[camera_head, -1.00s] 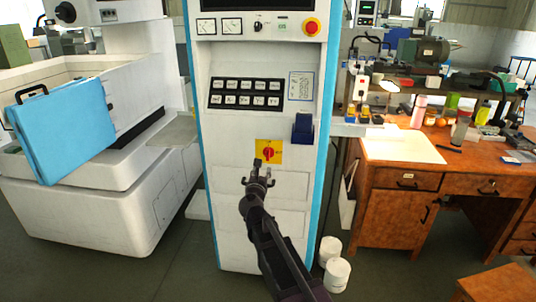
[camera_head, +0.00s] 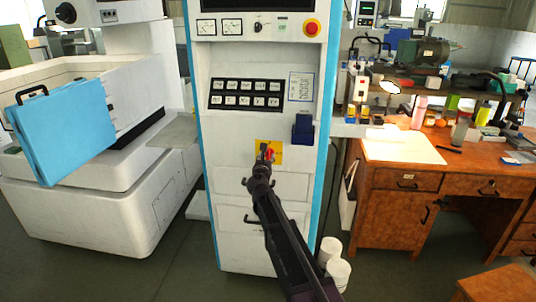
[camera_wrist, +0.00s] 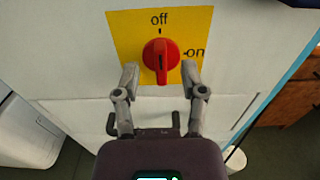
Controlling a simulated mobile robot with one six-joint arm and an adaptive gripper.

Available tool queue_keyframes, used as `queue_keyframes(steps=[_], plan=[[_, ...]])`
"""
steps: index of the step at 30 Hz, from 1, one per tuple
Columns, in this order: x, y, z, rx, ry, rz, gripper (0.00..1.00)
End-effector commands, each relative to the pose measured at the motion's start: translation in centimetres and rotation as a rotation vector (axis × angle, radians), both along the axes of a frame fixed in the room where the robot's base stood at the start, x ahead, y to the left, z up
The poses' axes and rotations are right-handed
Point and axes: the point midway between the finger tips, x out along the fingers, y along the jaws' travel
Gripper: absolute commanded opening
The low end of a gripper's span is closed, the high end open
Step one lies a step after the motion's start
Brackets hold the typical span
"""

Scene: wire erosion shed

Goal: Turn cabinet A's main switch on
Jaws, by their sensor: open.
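The main switch is a red rotary knob (camera_wrist: 160,56) on a yellow plate (camera_wrist: 122,28), marked "off" at the top and "on" at the right. Its grip bar stands upright, in line with the "off" mark. In the head view the yellow plate (camera_head: 277,147) sits on the lower front of the white and blue cabinet (camera_head: 225,135), with the knob mostly hidden. My gripper (camera_wrist: 161,72) is open, with one finger to the left and one to the right of the knob's lower part. Contact cannot be told. It also shows in front of the plate in the head view (camera_head: 264,156).
Above the switch are a button panel (camera_head: 246,94) and a red emergency button (camera_head: 311,27). A dark blue box (camera_head: 303,128) juts out at the upper right of the switch. A wooden desk (camera_head: 395,200) stands right, a white machine (camera_head: 90,210) left.

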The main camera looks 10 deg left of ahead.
Motion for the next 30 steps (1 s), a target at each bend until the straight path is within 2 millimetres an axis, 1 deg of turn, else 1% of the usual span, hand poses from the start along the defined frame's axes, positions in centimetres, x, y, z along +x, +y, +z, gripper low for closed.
queue_keyframes(steps=[1,7,12,20,21,23,24,26,30], plan=[[0.9,0.1,0.0,0.0,0.0,0.0,0.54],[2.6,0.0,0.0,0.0,0.0,0.0,0.54],[3.0,-0.1,0.0,0.0,0.0,0.0,0.54],[3.0,-0.1,0.0,0.0,0.0,0.0,0.54],[3.0,-0.1,0.0,0.0,0.0,0.0,0.48],[3.0,-0.1,0.0,0.0,0.0,0.001,0.3],[3.0,-0.1,0.0,0.0,0.0,0.001,0.18],[3.0,-0.1,0.0,0.0,0.0,0.001,0.0],[3.0,-0.1,0.0,0.0,0.0,0.001,0.0]])
